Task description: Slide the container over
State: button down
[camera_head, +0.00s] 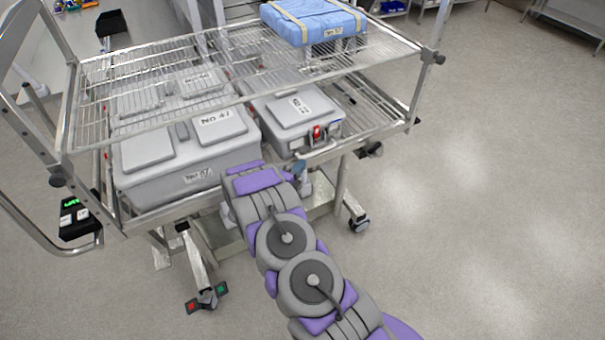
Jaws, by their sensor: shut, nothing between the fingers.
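A large grey lidded container (150,187) with white labels sits on the lower shelf at the left of the cart. A smaller grey container (283,135) sits to its right on the same shelf, with a white label on its lid and a red tag on its front. The task does not say which container is meant. My gripper (303,174) is shut and empty, near the cart's front edge just below the smaller container. My arm partly hides it, and I cannot tell whether it touches anything.
The metal cart has a wire upper shelf (375,48) over the containers, bearing a blue wrapped pack (315,22). Free shelf room (365,112) lies right of the smaller container. A frame post stands at the right corner. Open floor (480,190) lies to the right.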

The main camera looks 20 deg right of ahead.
jog(key=shift+w+a, duration=0.1)
jog(key=shift+w, duration=0.05)
jog(key=shift+w+d, duration=0.15)
jog(key=shift+d, duration=0.15)
jog(key=shift+w+a, duration=0.2)
jog(key=shift+w, duration=0.4)
jog(key=shift+w+a, duration=0.15)
jog(key=shift+w, duration=0.4)
